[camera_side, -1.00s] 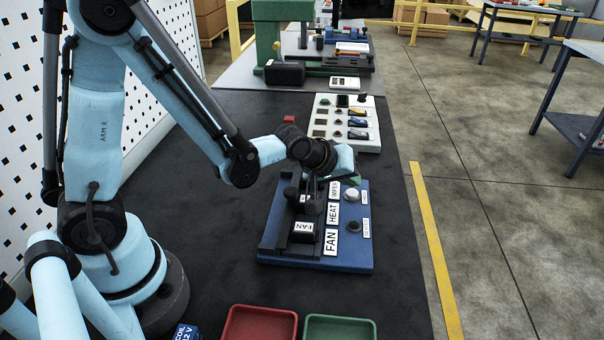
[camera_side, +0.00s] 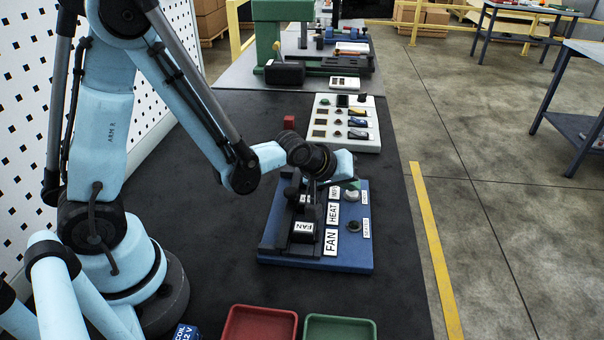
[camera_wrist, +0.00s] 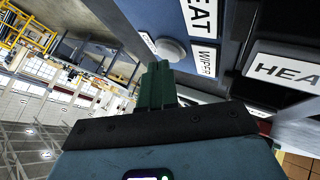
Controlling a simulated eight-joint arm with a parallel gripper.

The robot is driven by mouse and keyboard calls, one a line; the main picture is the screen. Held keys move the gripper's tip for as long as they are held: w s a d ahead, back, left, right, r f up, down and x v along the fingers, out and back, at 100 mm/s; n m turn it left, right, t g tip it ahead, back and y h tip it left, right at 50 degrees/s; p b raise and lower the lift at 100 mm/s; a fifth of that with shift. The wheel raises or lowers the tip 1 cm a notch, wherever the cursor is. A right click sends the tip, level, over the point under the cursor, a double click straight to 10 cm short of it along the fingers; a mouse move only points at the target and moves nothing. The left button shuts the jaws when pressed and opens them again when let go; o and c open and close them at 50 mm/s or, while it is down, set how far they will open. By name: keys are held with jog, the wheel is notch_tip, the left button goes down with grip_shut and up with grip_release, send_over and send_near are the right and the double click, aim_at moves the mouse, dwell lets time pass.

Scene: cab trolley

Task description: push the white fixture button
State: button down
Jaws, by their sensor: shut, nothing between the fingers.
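The white button (camera_side: 351,196) is a round, pale knob on the right side of the blue fixture panel (camera_side: 348,258). It also shows in the wrist view (camera_wrist: 172,50), beside the WIPER label. My gripper (camera_side: 354,185) is shut and empty. Its green fingers point toward the button and cover part of it in the side view. In the wrist view, my gripper (camera_wrist: 158,66) has its fingertips very close to the button's near edge. I cannot tell whether they touch it.
A dark button (camera_side: 354,227) sits nearer on the same panel, beside the FAN and HEAT labels and black rocker switches (camera_side: 303,230). A white control box (camera_side: 323,148) stands behind. Red (camera_side: 259,324) and green (camera_side: 340,327) trays lie in front. Black mat is free to the left.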

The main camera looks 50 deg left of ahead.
aim_at(348, 193)
jog(key=shift+f, duration=0.2)
jog(key=shift+r, duration=0.85)
notch_tip(348, 193, up, 6)
dwell(0.7)
jog(key=s+a+r+m+g, duration=0.1)
jog(key=s+a+m, duration=0.1)
jog(key=s+m, duration=0.2)
jog(key=s+a+r+m+g, duration=0.1)
jog(key=s+m, duration=0.3)
jog(key=s, duration=0.7)
jog(key=shift+a+r, duration=0.35)
jog(key=shift+r, duration=0.25)
